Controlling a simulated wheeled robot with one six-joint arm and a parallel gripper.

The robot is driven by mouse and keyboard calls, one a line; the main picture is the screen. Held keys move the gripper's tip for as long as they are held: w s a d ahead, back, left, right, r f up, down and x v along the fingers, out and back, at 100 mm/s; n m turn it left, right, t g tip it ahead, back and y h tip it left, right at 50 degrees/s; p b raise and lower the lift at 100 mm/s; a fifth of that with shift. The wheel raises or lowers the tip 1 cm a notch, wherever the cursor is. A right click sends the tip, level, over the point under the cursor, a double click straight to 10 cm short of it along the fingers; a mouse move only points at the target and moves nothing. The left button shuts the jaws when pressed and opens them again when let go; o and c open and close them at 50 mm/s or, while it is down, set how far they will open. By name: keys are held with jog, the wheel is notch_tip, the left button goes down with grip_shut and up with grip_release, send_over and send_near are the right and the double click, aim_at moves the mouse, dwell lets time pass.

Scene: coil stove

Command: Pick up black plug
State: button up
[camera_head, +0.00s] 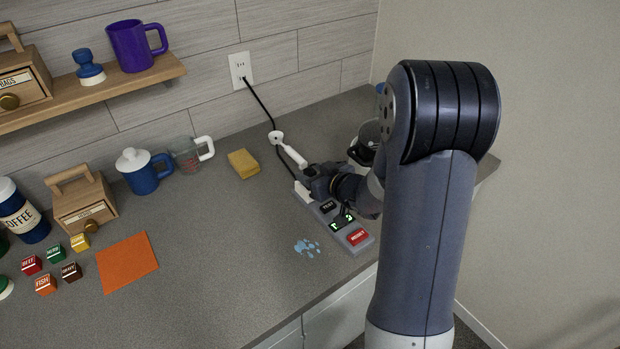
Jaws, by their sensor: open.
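A black cord (258,101) runs down from the lower socket of the white wall outlet (240,70). Its black end at the outlet looks like the black plug (244,79), small and hard to make out. The cord passes a white round piece (276,136) and continues toward the grey button panel (358,248) on the counter. My gripper (292,172) is low over the counter at the panel's far end, open, with its two pale fingers apart. The cord passes by the fingers; I cannot tell whether it touches them. My arm hides part of the counter on the right.
A yellow sponge (243,163), a glass measuring cup (186,154) and a blue lidded mug (144,171) stand left of the cord. A dark glass pot (366,142) stands behind my gripper. A blue spill (307,247) lies left of the panel. The middle counter is clear.

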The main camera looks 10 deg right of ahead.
aim_at(312, 172)
jog(key=shift+p+x, duration=0.3)
jog(key=shift+x, duration=1.65)
jog(key=c, duration=1.1)
